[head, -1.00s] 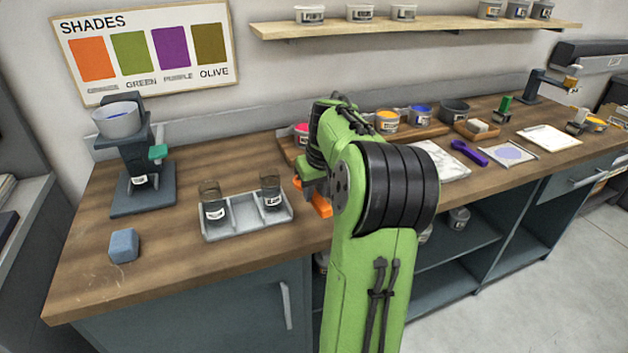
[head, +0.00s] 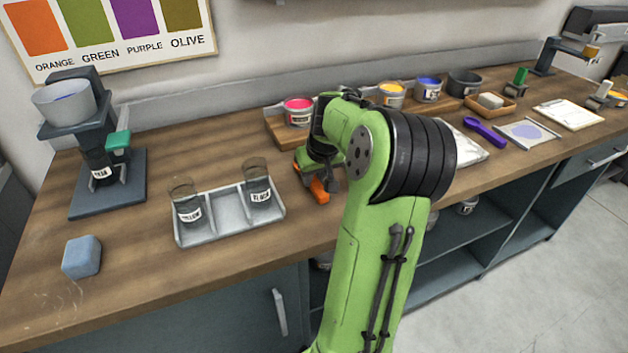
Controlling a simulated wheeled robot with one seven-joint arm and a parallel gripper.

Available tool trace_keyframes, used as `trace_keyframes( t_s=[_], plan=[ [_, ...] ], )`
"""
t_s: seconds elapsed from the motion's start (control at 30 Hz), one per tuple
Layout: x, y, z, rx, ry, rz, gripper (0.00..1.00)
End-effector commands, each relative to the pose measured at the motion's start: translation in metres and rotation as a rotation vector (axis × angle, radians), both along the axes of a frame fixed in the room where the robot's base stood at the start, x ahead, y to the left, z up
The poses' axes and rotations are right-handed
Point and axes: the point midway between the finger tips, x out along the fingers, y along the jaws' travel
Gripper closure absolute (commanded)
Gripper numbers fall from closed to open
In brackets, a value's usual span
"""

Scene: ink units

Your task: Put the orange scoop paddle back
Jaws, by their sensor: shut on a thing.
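The orange scoop paddle (head: 319,190) shows as a short orange piece below my gripper (head: 316,177), over the counter to the right of the grey tray. My gripper is shut on it. My arm hides much of the gripper and part of the paddle, so I cannot tell whether the paddle touches the counter. A purple scoop (head: 484,132) of paddle shape lies on the counter to the right of my arm.
A grey tray (head: 225,212) holds two labelled jars. A blue block (head: 82,257) and a dispenser stand (head: 107,185) are at left. A wooden rack (head: 285,126) with ink tubs, including a pink one (head: 299,111), runs behind my arm. Bare counter lies between tray and rack.

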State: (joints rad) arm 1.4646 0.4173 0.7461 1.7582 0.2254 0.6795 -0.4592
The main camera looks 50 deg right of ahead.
Motion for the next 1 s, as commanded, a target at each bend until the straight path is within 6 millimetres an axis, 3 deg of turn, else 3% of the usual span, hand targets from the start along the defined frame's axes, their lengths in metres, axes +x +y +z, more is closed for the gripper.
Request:
trace_keyframes(
  t_s=[0.3,0.33,0.5,0.77,0.87,1.0],
  plan=[
    [0.0,0.0,-0.002,-0.002,0.0,0.001,1.0],
    [0.0,0.0,-0.002,-0.001,0.0,0.0,0.72],
    [0.0,0.0,-0.001,-0.001,0.0,0.0,0.49],
    [0.0,0.0,0.001,-0.001,0.0,0.0,0.49],
    [-0.003,0.001,0.013,-0.004,-0.001,-0.001,0.49],
    [-0.015,0.007,0.049,-0.007,-0.001,-0.004,0.49]
  ],
)
